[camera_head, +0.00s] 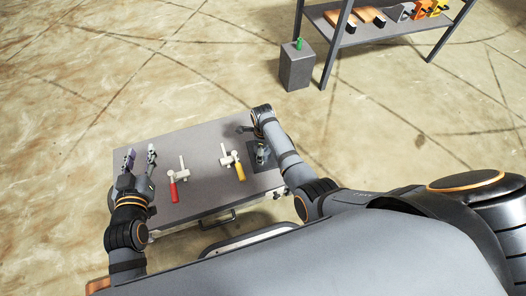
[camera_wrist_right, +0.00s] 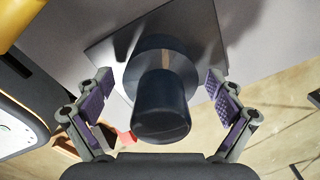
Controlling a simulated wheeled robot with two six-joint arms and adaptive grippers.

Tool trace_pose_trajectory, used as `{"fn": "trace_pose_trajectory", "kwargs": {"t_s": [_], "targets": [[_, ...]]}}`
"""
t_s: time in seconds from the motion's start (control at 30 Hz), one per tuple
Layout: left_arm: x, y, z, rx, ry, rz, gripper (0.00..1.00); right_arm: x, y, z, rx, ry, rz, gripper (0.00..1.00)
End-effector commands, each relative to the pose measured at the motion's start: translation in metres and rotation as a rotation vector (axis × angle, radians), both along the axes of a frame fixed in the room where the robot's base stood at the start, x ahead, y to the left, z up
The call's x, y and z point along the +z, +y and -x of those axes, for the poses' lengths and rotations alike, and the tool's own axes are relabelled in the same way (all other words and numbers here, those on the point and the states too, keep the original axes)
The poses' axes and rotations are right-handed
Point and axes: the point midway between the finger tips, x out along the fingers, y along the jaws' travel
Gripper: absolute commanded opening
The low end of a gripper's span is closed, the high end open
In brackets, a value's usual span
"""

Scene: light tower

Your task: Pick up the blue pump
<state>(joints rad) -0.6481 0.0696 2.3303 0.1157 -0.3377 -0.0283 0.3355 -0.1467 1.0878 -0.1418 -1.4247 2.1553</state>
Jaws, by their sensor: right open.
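A dark blue, rounded cylinder, which looks like the pump (camera_wrist_right: 162,105), stands on a dark square plate (camera_wrist_right: 110,50) in the right wrist view. My right gripper (camera_wrist_right: 158,86) is open, with one purple-padded finger on each side of the pump and visible gaps to both. In the head view the pump (camera_head: 261,153) is near the right end of the grey table (camera_head: 210,150), beside my right arm. My right gripper is not clearly seen there. My left gripper (camera_head: 140,158) is open and empty over the table's left end.
A red-handled valve (camera_head: 174,188) and a yellow-handled valve (camera_head: 238,170) lie left of the pump on the table. A grey block with a green top (camera_head: 297,65) and a shelf with several parts (camera_head: 385,22) stand farther back. Open floor surrounds the table.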

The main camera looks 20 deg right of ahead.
Motion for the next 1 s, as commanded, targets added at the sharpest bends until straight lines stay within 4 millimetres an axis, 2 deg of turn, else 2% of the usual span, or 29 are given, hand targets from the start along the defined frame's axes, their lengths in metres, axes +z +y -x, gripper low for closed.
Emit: {"fn": "trace_pose_trajectory", "kwargs": {"t_s": [0.1, 0.13, 0.77, 1.0], "targets": [[0.0000, 0.0000, 0.0000, 0.000, 0.001, 0.000, 0.40, 0.0002, -0.0001, 0.0000, 0.000, 0.000, 0.000, 0.94], [-0.0001, 0.0000, 0.0000, 0.000, 0.001, 0.000, 0.40, 0.0002, -0.0001, 0.0000, 0.000, 0.000, 0.000, 0.91], [-0.0008, 0.0000, 0.0001, 0.000, 0.004, -0.001, 0.40, 0.0000, 0.0001, 0.0003, 0.000, 0.001, 0.000, 0.05], [-0.0007, 0.0000, 0.0007, 0.000, 0.005, 0.000, 0.40, 0.0018, 0.0002, -0.0014, 0.000, -0.004, 0.000, 0.04]]}}
